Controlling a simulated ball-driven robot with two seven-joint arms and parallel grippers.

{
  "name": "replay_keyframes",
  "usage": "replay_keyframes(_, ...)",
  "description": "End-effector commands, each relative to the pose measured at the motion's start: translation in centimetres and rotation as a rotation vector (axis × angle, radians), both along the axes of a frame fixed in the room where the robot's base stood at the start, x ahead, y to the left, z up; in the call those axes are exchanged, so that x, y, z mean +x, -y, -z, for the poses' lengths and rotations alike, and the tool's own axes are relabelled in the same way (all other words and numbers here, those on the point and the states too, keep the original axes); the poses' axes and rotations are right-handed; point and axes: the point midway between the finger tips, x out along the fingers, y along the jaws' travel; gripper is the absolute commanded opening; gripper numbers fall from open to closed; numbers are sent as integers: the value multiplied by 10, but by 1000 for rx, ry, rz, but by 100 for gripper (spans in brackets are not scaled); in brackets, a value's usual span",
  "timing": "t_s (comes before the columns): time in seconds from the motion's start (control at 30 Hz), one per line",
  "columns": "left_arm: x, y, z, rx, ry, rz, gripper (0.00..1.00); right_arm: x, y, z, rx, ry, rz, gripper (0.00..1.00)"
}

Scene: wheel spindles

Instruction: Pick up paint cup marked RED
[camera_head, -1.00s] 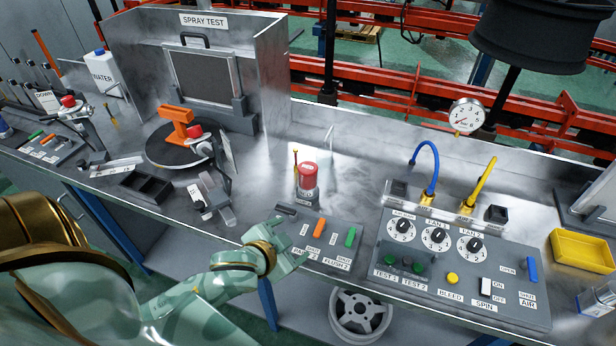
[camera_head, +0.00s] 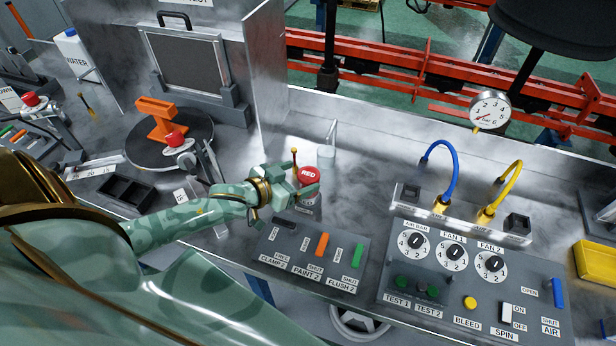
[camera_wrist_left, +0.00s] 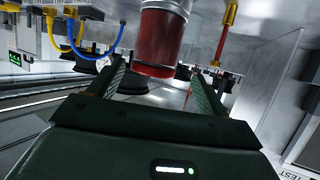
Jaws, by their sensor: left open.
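The paint cup marked RED (camera_head: 309,174) stands on the metal bench behind the small grey switch panel, with its red top and label showing. My left gripper (camera_head: 298,186) is open at the left side of the cup, its fingers pointing towards it and partly covering its body. In the left wrist view the cup (camera_wrist_left: 158,45) appears at the top, upside down, ahead of and between the two open fingers (camera_wrist_left: 157,78). I cannot tell whether a finger touches it. My right gripper is not in view.
A thin yellow-and-red stick (camera_head: 294,160) stands just behind the cup, and a clear container (camera_head: 326,155) is to its right. The switch panel (camera_head: 310,250) lies in front. A large control panel (camera_head: 470,275) is at the right, and a round turntable (camera_head: 150,150) is at the left.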

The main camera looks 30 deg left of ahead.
Motion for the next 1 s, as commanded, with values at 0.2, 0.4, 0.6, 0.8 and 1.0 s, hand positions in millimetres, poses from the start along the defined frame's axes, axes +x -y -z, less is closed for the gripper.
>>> replay_keyframes(0.2, 29, 14, 17, 1, 2, -1, 77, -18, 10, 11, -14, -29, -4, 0)
replay_keyframes(0.4, 47, 19, 24, 2, -1, 1, 77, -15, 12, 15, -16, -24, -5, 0)
replay_keyframes(0.6, 47, 19, 24, 2, -1, 1, 77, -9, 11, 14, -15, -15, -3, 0)
replay_keyframes(0.8, 47, 19, 24, 2, -1, 1, 22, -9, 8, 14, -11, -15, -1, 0)
replay_keyframes(1.0, 47, 19, 23, 3, 1, 1, 20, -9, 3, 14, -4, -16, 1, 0)
